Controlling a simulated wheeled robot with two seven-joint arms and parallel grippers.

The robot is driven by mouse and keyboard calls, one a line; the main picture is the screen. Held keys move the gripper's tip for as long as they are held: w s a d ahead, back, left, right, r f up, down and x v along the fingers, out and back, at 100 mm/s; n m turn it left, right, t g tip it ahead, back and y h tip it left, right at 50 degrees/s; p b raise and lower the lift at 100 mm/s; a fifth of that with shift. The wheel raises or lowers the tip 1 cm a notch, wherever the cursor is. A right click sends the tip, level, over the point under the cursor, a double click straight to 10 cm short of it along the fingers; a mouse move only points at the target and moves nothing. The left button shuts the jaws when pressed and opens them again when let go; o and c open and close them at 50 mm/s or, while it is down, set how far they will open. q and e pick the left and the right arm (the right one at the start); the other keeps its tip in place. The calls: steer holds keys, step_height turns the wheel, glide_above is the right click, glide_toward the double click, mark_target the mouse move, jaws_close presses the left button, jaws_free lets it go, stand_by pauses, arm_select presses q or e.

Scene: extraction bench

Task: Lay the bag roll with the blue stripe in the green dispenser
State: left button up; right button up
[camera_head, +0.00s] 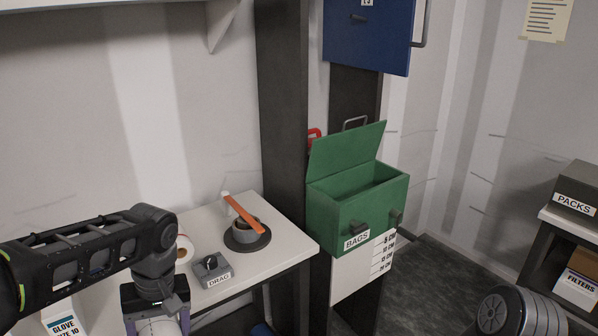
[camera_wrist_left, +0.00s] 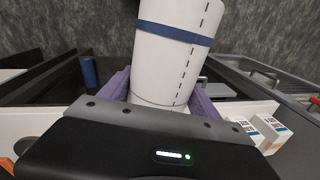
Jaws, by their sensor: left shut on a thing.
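The white bag roll with the blue stripe (camera_wrist_left: 172,55) is in the left wrist view, between the purple fingers of my left gripper (camera_wrist_left: 160,95). The gripper is shut on it. In the head view my left gripper (camera_head: 155,305) is at the bottom left, over the front of the white table, and only the roll's top end (camera_head: 158,327) shows. The green dispenser (camera_head: 342,212), labelled BAGS, stands right of the table, well apart from the gripper. Its lid (camera_head: 345,150) is raised. The visible part of its inside looks empty. My right gripper is not in view.
The white table (camera_head: 285,225) holds a DRAG block (camera_head: 211,270), a roll with a red edge (camera_head: 183,250), and a dark round stand with an orange-handled tool (camera_head: 245,215). A dark post (camera_head: 285,110) rises beside the dispenser. A blue panel (camera_head: 368,35) hangs above it.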

arm_select(q)
steer(key=w+d+f+m, duration=0.5)
steer(key=w+d+f, duration=0.2)
steer(key=w, duration=0.3)
steer(key=shift+f+m+t, duration=0.4)
steer(key=shift+f, duration=0.05)
steer(key=shift+d, duration=0.15)
